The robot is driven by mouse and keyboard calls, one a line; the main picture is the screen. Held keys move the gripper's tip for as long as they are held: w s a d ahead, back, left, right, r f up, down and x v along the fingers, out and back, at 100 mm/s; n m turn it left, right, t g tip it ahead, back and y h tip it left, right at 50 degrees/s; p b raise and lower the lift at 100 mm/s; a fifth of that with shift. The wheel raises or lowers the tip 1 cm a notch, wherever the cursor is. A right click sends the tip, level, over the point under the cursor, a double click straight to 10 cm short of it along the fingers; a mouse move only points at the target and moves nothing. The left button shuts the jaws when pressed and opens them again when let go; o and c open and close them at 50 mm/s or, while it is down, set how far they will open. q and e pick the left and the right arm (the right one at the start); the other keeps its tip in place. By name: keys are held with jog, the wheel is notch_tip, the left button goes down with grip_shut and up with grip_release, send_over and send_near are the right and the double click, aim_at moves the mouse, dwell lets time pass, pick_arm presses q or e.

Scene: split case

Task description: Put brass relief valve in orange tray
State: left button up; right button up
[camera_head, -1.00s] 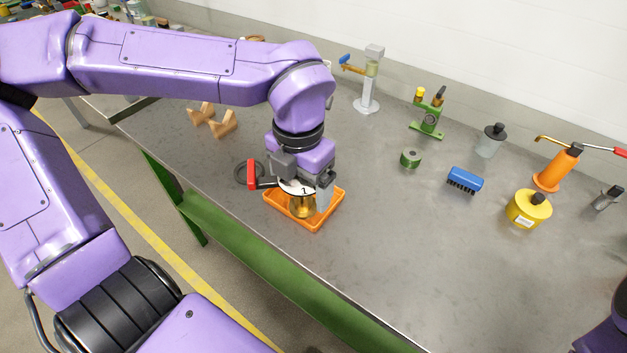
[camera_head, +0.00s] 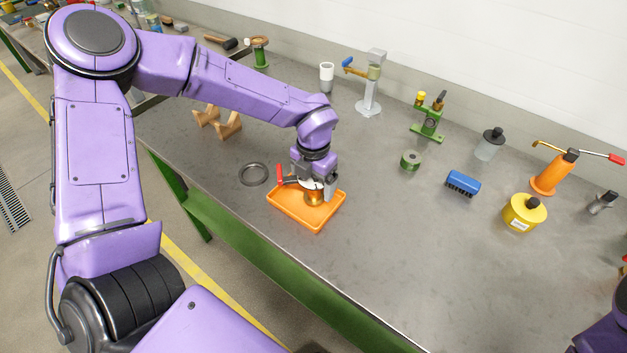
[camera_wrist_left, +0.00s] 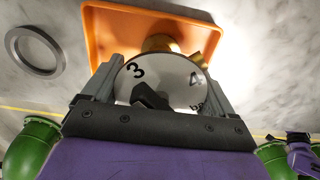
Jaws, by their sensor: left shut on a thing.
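The brass relief valve (camera_head: 314,198) has a brass body, a white numbered dial and a red handle. My left gripper (camera_head: 316,188) is shut on it, with the dial between the fingers in the left wrist view (camera_wrist_left: 172,78). The valve is upright over the right back part of the orange tray (camera_head: 290,212), its lower end low within the tray's outline. I cannot tell whether it touches the tray floor. The tray also shows behind the valve in the left wrist view (camera_wrist_left: 100,30). My right gripper is out of view.
A dark ring (camera_head: 253,174) lies left of the tray, with wooden V-blocks (camera_head: 217,122) behind it. The table in front of these is clear.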

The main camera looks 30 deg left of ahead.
pick_arm(q)
jog(key=shift+f, duration=0.1)
jog(key=o, duration=1.1)
notch_tip(320, 180, up, 12)
jog(key=shift+r+b, duration=0.25)
jog(key=shift+b, duration=0.2)
jog(key=shift+s+f, duration=0.1)
